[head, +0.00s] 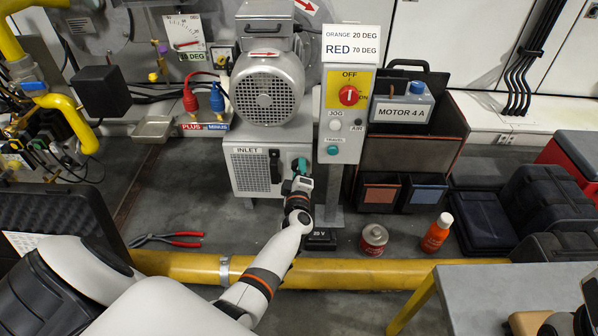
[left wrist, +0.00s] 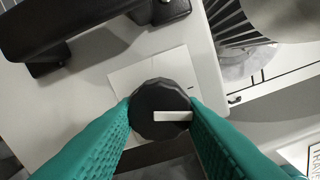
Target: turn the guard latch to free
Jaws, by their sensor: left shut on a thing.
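The guard latch appears as a dark, faceted round knob (left wrist: 160,108) with a white bar marker in the left wrist view. The bar lies nearly level in that picture, from the knob's middle to its right edge. My left gripper (left wrist: 160,112) is shut on the knob, with one teal finger on each side. In the head view my left gripper (head: 300,168) is at the right part of the front of the grey INLET box (head: 248,172). There the gripper hides the knob.
A black handle (head: 274,166) stands just left of my left gripper, and a post with a red switch (head: 349,95) is close on the right. A yellow pipe (head: 190,265) crosses the floor below my arm. Pliers (head: 170,240) and a red can (head: 373,239) lie nearby.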

